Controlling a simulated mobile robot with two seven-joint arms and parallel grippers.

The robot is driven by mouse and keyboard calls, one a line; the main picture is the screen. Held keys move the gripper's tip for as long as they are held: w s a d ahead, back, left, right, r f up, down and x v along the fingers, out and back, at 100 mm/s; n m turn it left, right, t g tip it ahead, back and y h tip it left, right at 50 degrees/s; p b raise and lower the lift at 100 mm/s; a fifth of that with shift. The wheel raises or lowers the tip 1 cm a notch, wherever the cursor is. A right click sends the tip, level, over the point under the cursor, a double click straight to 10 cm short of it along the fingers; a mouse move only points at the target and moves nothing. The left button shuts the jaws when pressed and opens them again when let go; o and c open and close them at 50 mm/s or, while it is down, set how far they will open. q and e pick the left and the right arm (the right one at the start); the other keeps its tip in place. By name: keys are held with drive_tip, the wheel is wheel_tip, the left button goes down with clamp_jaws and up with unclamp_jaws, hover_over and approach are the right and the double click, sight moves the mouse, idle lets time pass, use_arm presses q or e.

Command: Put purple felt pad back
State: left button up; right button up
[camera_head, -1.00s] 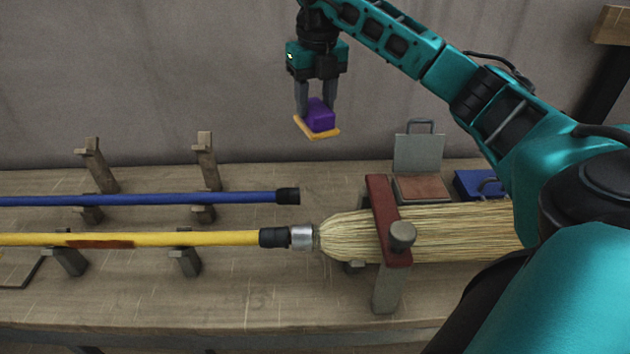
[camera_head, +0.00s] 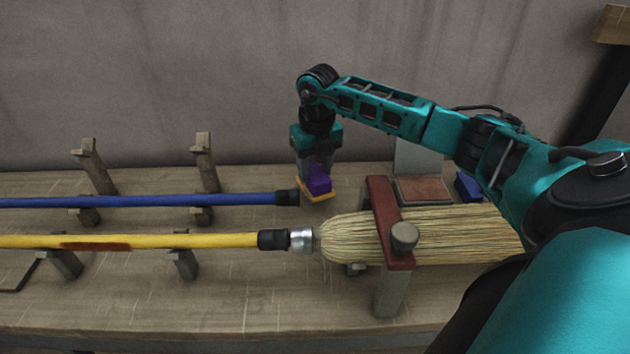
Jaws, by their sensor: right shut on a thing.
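The purple felt pad (camera_head: 318,180) is a small purple block with a flat yellow-orange layer (camera_head: 318,197) under it. My right gripper (camera_head: 316,174) points down and is shut on it. The pad is low over the bench, just right of the black end of the blue handle (camera_head: 150,200) and behind the broom's metal collar. Whether its underside touches the bench I cannot tell. An open case with a grey lid (camera_head: 418,160) and a reddish-brown pad (camera_head: 424,190) stands at the back right, partly hidden by my right arm. My left gripper is not in view.
A broom with a yellow handle (camera_head: 180,240) and straw head (camera_head: 455,235) lies across wooden supports, under a red clamp bar (camera_head: 388,225). A blue case (camera_head: 467,186) is mostly hidden by my arm. Wooden posts (camera_head: 204,163) hold the blue handle.

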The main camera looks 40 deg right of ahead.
sight(315, 172)
wheel_tip(315, 172, down, 4)
drive_tip(key=o, duration=1.2)
drive_tip(key=shift+r, duration=0.1)
drive_tip(key=r, duration=1.2)
drive_tip(key=shift+s+a+p, duration=0.15)
drive_tip(key=shift+s+p, duration=0.15)
drive_tip(key=shift+s, duration=0.1)
drive_tip(key=shift+s+f, duration=0.1)
